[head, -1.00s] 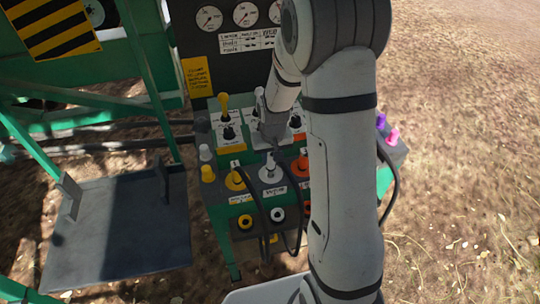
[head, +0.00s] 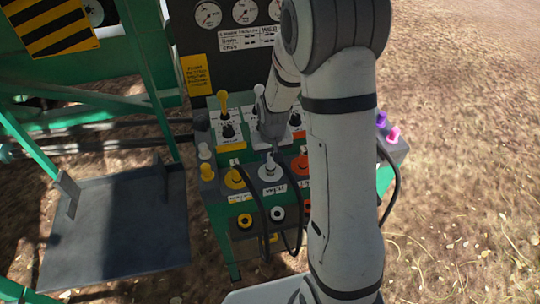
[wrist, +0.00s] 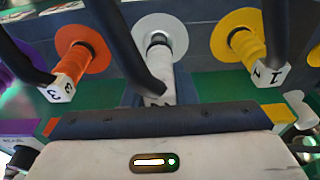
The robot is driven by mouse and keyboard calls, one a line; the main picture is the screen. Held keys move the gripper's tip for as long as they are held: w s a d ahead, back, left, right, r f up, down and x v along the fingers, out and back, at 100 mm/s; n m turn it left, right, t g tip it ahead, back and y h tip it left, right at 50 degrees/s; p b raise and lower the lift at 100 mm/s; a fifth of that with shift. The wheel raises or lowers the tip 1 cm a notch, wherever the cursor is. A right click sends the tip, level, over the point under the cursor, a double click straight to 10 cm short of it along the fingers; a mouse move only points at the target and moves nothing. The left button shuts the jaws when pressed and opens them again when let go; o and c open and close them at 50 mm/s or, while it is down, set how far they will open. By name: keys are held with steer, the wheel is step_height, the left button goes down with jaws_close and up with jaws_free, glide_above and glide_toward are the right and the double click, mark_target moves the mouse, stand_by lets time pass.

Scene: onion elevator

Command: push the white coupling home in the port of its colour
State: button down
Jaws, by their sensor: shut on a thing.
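The white coupling (wrist: 159,62) stands in line with the white port (wrist: 176,31) in the wrist view, its front end at the port. A dark band shows between coupling and port collar; I cannot tell how deep it sits. A black hose crosses its near end. My gripper (head: 270,152) is shut on the white coupling, at the panel's middle in the head view. The fingertips are hidden in the wrist view, where only the gripper's body shows below. In the head view the white port (head: 270,173) lies just below my gripper.
A yellow coupling (wrist: 245,46) marked 1 and an orange coupling (wrist: 83,50) marked 3 sit in ports on either side, each with a black hose. Levers, including a yellow one (head: 223,104), stand behind. Purple (head: 381,120) and pink (head: 393,134) pieces are at right.

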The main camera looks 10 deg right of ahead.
steer(key=shift+f+b, duration=1.3)
steer(key=shift+b, duration=0.5)
stand_by(4.3)
steer(key=c, duration=0.7)
jaws_free()
steer(key=shift+r, duration=0.1)
steer(key=shift+r+p, duration=2.25)
steer(key=shift+r, duration=1.25)
